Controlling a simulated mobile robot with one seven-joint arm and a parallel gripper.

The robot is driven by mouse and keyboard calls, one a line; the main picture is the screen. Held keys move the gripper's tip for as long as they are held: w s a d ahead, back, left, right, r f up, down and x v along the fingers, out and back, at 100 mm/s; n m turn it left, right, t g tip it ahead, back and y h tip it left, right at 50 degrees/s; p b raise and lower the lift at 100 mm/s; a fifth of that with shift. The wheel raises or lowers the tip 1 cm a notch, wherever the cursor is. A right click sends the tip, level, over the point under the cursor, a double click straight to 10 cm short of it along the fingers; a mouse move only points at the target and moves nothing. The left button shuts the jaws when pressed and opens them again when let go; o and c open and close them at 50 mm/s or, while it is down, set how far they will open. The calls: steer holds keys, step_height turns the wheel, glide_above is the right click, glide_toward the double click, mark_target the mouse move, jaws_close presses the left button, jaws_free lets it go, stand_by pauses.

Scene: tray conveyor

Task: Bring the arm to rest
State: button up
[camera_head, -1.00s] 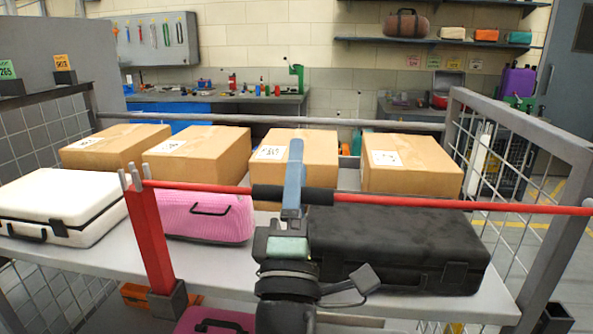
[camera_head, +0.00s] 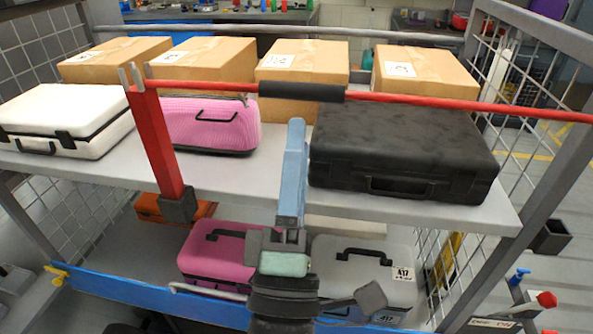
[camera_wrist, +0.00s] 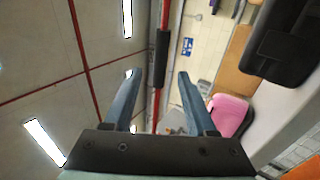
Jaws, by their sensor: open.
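My gripper (camera_head: 297,125) is in the middle of the head view, in front of the shelf rack, with its blue fingers pointing up and away. In the wrist view my gripper (camera_wrist: 160,78) has its two fingers spread apart, with nothing held. The red bar (camera_head: 450,102) spans the rack front, its left end at the forked red post (camera_head: 158,145). Its black sleeve (camera_head: 300,92) lies just above my fingertips in the head view. In the wrist view the bar (camera_wrist: 156,108) appears between the fingers, beyond them; the exact gap is unclear.
The upper shelf holds a white case (camera_head: 65,118), pink case (camera_head: 212,125), black case (camera_head: 400,150) and several cardboard boxes (camera_head: 300,65). Below are a magenta case (camera_head: 215,262) and grey case (camera_head: 365,275), close to my arm. A blue rail (camera_head: 120,292) crosses the front.

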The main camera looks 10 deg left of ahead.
steer(key=shift+v, duration=0.75)
steer(key=shift+r, duration=0.1)
